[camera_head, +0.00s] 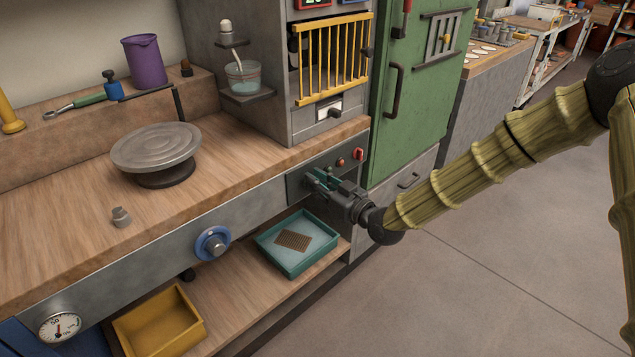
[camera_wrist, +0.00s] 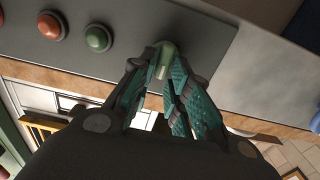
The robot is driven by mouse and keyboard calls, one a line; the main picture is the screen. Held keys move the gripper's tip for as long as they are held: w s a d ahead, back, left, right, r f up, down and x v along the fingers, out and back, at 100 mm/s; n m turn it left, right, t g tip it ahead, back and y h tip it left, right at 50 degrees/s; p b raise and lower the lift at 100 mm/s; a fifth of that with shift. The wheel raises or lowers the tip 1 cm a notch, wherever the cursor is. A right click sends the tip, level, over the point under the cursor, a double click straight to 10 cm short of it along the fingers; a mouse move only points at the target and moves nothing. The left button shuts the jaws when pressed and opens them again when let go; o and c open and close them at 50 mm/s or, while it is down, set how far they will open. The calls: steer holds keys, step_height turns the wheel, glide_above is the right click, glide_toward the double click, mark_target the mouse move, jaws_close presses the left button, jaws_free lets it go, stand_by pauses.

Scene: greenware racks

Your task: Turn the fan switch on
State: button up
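My gripper (camera_head: 318,178) is at the grey control panel (camera_head: 296,188) on the bench front. In the wrist view, its teal-padded fingertips (camera_wrist: 162,80) close in on both sides of a pale green knob (camera_wrist: 165,52), which shows between them. The fingers hide the knob's lower part. A small label plate with a black lever (camera_head: 335,112) sits below the yellow-barred cage (camera_head: 335,60). No marking shows which control is the fan switch.
A teal tray (camera_head: 287,268) sits on the shelf below my gripper. A blue-ringed dial (camera_head: 212,243) is to the left. The floor at right is clear.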

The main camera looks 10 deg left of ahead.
jaws_close()
